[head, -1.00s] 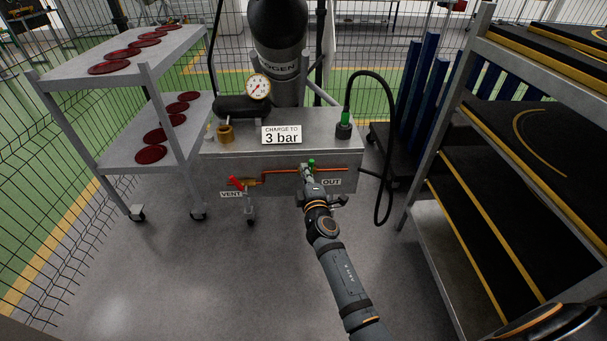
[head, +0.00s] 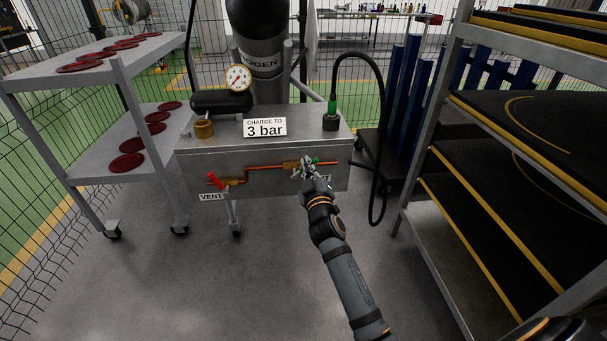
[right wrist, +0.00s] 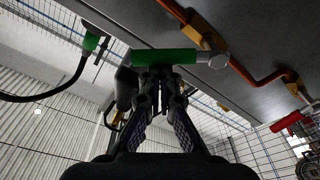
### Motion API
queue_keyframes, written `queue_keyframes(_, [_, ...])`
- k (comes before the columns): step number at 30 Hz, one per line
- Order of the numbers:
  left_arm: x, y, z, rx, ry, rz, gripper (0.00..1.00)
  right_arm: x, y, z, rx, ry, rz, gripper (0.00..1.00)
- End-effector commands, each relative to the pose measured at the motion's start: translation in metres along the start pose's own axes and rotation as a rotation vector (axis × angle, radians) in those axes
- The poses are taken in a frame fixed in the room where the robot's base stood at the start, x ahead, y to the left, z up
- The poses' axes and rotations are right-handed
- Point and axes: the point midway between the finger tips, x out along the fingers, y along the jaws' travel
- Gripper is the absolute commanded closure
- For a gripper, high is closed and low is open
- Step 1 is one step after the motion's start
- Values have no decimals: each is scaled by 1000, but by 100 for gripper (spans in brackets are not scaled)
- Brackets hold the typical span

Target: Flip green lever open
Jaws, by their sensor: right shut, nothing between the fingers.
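The green lever (head: 315,160) is on the brass valve (head: 291,166) of the copper pipe, at the front of the grey cart by the OUT label. Only a small part of it shows in the head view, behind my right gripper (head: 307,172). In the right wrist view the lever (right wrist: 165,57) lies across the picture as a green sleeve with a grey end at the right. The shut, empty fingertips of my right gripper (right wrist: 161,76) are right at the sleeve; I cannot tell whether they touch it. My left gripper is out of view.
A red lever (head: 215,181) sits above the VENT label at the left. A pressure gauge (head: 238,78) and a dark cylinder (head: 257,35) stand above the cart (head: 285,139). A black hose (head: 382,120) hangs at the right. Shelf racks flank both sides.

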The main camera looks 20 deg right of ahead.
Motion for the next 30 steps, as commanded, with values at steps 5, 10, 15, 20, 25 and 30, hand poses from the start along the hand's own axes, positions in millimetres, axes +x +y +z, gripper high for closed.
queue_keyframes(5, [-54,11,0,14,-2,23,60,-1,-1,10,93,1,14,100])
queue_keyframes(10, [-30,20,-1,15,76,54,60,-2,0,16,186,1,27,100])
queue_keyframes(15, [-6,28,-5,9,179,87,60,-3,0,22,291,1,42,100])
queue_keyframes(20, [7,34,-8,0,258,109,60,-4,1,26,377,0,54,100])
queue_keyframes(25, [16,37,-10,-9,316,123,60,-4,1,29,447,-1,64,100])
queue_keyframes(30, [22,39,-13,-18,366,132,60,-4,1,32,508,1,72,100])
